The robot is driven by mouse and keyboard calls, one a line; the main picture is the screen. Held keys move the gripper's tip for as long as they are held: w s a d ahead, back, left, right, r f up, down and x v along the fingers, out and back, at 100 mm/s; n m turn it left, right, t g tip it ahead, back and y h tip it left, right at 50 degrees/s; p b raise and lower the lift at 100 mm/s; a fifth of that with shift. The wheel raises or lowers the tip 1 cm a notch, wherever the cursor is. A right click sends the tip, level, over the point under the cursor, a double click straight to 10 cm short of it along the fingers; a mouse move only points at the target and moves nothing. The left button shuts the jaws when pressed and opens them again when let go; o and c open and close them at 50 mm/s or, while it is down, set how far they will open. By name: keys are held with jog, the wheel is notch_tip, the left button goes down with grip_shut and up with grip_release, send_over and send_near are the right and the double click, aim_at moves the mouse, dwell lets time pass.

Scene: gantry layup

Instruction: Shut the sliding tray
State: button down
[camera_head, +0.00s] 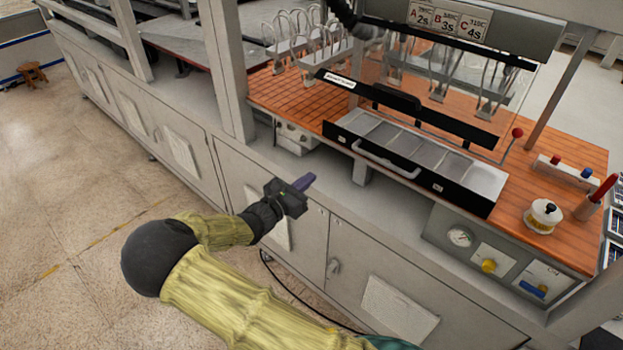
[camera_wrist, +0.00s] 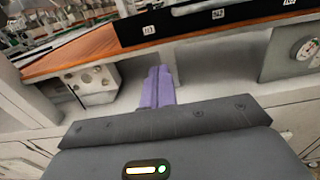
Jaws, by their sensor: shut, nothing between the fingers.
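The sliding tray (camera_head: 480,178) is a long black-framed tray with pale compartments and a light bar handle (camera_head: 387,160) on its black front.
A grey box (camera_head: 294,138) sits under the worktop left of the tray. A gauge panel (camera_head: 490,255) is on the right. An upright post (camera_head: 226,75) rises at the left.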

jog(key=c, duration=1.9)
grip_release()
jog(key=o, duration=0.3)
jog(key=shift+s+d, duration=0.15)
jog(key=shift+d, duration=0.25)
jog(key=shift+o, duration=0.2)
jog(key=s+d+f+m+g+y, duration=0.4)
jog(key=s+d+m+g, duration=0.7)
jog(key=s+d+m, duration=0.15)
jog(key=s+a+r+m+t+y, duration=0.1)
jog(key=s+a+r+m+y, duration=0.1)
jog(key=s+r+m+y, duration=0.6)
jog(key=s+m+y, duration=0.1)
jog(key=s+m, duration=0.2)
jog(key=m, duration=0.3)
jog(key=shift+s+r, duration=0.15)
jog(key=shift+s, duration=0.1)
jog(key=shift+a, duration=0.1)
